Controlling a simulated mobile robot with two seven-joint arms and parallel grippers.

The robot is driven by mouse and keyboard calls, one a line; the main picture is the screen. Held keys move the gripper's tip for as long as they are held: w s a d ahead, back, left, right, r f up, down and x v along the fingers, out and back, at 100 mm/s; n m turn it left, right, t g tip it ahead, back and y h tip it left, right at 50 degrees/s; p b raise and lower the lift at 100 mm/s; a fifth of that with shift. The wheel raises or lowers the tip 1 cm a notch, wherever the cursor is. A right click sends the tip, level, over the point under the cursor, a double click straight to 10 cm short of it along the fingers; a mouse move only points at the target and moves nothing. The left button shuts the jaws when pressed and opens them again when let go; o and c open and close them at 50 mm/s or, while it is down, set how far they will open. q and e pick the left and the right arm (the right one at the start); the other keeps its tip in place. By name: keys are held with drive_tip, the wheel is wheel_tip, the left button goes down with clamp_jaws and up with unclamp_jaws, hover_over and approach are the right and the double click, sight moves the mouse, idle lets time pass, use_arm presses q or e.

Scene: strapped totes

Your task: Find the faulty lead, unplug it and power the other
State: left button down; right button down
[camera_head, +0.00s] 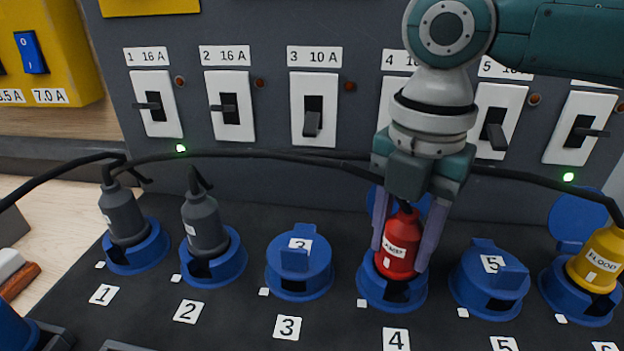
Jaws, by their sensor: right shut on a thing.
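My right gripper (405,240) comes down from the upper right and is shut on a red plug (402,246), which sits in the blue socket numbered 4 (392,294). Grey plugs stand in socket 1 (137,259) and socket 2 (214,271). Sockets 3 (299,275) and 5 (489,283) have their lids down. A yellow plug (600,260) sits in the socket at the far right. Switches stand above: switch 1 (153,103), switch 2 (230,105), switch 3 (313,110) and switch 5 (496,122). Switch 4 is mostly hidden behind my arm. My left gripper is out of view.
Green lamps glow below switch 1 (180,148) and at the right (568,177). Black cables run across the panel behind the sockets. A yellow box (70,60) with a blue switch (31,52) stands at upper left. Wooden surface shows at left.

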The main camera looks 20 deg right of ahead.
drive_tip(key=shift+r+n+p, duration=0.1)
drive_tip(key=shift+n+p, duration=0.4)
drive_tip(key=shift+n, duration=1.1)
drive_tip(key=shift+p, duration=0.35)
drive_tip(key=shift+n+p, duration=0.35)
drive_tip(key=shift+n, duration=1.15)
